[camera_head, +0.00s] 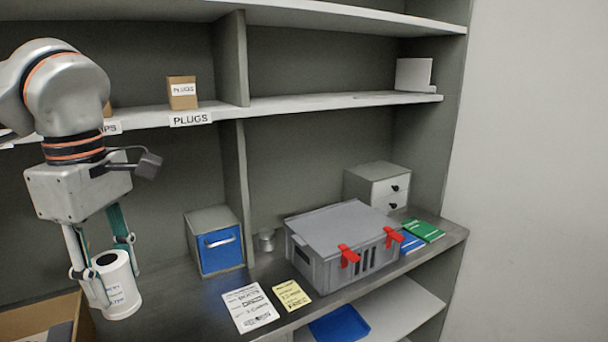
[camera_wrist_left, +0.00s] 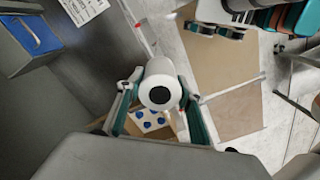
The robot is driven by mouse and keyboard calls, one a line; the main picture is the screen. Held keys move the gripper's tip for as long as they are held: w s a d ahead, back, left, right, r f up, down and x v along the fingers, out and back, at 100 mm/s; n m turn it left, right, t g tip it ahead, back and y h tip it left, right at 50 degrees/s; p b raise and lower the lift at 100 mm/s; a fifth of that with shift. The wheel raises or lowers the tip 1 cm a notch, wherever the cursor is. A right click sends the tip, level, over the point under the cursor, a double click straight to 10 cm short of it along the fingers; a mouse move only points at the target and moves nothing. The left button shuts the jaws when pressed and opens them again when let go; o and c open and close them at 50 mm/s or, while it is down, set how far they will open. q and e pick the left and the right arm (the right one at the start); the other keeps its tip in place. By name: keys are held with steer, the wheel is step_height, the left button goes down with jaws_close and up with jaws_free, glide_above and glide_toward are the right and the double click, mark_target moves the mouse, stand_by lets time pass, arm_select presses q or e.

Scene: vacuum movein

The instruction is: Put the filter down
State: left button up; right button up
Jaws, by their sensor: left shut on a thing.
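The filter (camera_head: 117,286) is a white cylinder with a dark round hole in its top and printed text on its side. It is upright between the fingers of my left gripper (camera_head: 106,262), which is shut on it. In the left wrist view the filter (camera_wrist_left: 161,92) sits between the two green-padded fingers of the left gripper (camera_wrist_left: 158,100). The filter is at the left end of the shelf worktop, beside an open cardboard box (camera_head: 40,318). I cannot tell whether its base touches anything. My right gripper is not in view.
On the worktop (camera_head: 185,298) stand a blue-fronted bin (camera_head: 220,250), a small metal cup (camera_head: 266,240), a grey case with red latches (camera_head: 335,230) and a small drawer unit (camera_head: 383,185). Two paper cards (camera_head: 250,307) lie in front. Bare worktop lies between the filter and the cards.

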arm_select(q)
steer(key=w+d+f+m+b, duration=0.1)
steer(key=f+m+b, duration=0.1)
steer(key=f+m, duration=0.6)
steer(key=w+d+f+m+b, duration=0.1)
steer(key=f+m, duration=0.7)
steer(key=f, duration=1.1)
steer(key=shift+w+m+b, duration=0.4)
steer(key=shift+w+b, duration=0.35)
steer(key=shift+w, duration=0.05)
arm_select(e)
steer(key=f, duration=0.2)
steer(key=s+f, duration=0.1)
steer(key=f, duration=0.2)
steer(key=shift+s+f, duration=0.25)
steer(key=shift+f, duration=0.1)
